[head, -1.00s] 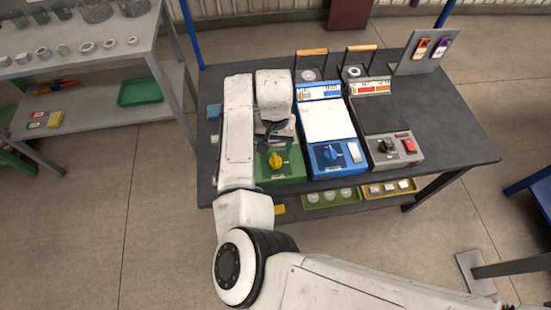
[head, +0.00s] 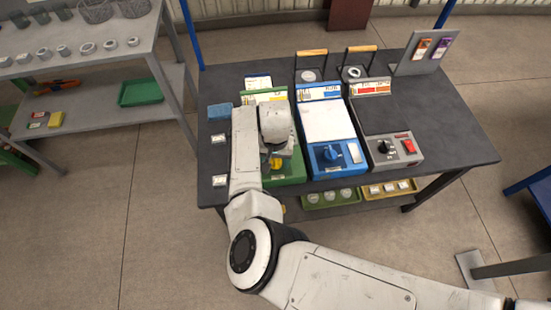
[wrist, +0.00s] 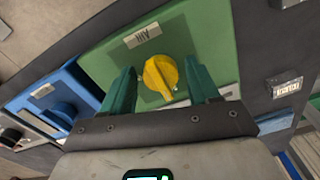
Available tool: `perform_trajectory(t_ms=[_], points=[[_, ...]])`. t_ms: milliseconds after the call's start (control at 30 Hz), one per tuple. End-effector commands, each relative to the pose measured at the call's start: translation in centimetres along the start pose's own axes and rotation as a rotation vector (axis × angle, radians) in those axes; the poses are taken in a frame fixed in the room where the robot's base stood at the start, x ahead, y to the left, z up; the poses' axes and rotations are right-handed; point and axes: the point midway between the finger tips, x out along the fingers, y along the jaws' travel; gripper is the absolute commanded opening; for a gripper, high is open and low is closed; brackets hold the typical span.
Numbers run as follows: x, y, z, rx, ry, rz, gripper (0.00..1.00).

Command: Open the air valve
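The air valve is a round yellow knob (wrist: 160,75) with a raised grip, on a green panel (wrist: 212,38) labelled AIR. In the head view the yellow knob (head: 276,164) shows at the front of the green unit (head: 291,166), partly hidden by my arm. My gripper (wrist: 159,66) is open, its two green fingers on either side of the knob. The gripper's fingers are hidden in the head view.
Close beside the green unit stands a blue unit with a blue knob (head: 330,154). Right of it is a grey unit with a black knob (head: 384,146) and a red switch (head: 409,146). Two small labelled plates (head: 219,181) lie on the dark table left of my arm.

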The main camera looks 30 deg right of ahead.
Motion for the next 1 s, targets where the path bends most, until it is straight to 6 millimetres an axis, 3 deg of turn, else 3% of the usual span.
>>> perform_trajectory(t_ms=[67, 500, 1000], points=[[-0.01, 0.0, 0.0, 0.0, 0.0, 0.0, 0.52], [-0.04, 0.0, -0.01, 0.0, 0.0, 0.0, 0.11], [-0.01, -0.02, -0.04, 0.144, 0.001, 0.002, 0.11]])
